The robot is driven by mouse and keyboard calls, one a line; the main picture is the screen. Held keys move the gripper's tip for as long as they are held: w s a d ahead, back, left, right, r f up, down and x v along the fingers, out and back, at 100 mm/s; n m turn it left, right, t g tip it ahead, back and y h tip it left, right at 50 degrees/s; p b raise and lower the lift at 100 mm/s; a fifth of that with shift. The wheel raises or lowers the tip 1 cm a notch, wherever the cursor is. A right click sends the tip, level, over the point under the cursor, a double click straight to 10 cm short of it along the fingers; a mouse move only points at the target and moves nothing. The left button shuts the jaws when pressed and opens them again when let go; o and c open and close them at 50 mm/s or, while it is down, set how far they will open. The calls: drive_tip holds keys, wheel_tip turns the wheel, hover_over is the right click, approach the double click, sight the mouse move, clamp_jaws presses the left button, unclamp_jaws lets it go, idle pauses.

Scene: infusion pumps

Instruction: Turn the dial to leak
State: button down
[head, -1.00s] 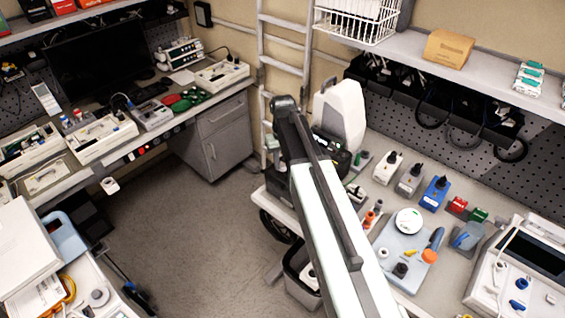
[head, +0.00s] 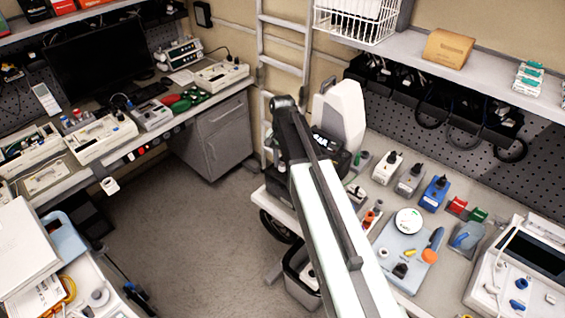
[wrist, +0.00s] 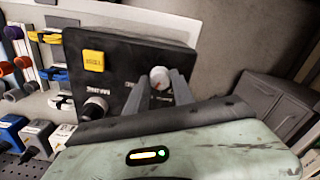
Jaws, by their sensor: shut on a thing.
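A dark device panel (wrist: 112,56) fills the upper part of the wrist view. It carries a round whitish dial (wrist: 159,76) with a small reddish mark, a yellow button (wrist: 93,61) and a black knob (wrist: 95,107). Small white lettering sits near the dial and the knob, too blurred to read. My gripper (wrist: 161,86) has its two grey fingers on either side of the whitish dial and is shut on it. In the head view my arm hides the gripper and the dial; part of a dark device (head: 332,148) shows beside the arm.
Several small boxes with connectors, such as a blue one (head: 434,193), stand on the right bench beside a light plate (head: 398,272) with parts. A white monitor-like device (head: 520,270) stands at far right. A grey bin (head: 299,277) is below. The floor (head: 200,235) at left centre is clear.

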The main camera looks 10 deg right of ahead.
sight(283, 164)
idle(0.4)
drive_tip(key=c, duration=1.1)
unclamp_jaws()
wheel_tip(283, 164, up, 8)
drive_tip(key=p, duration=0.8)
drive_tip(key=shift+f, duration=0.1)
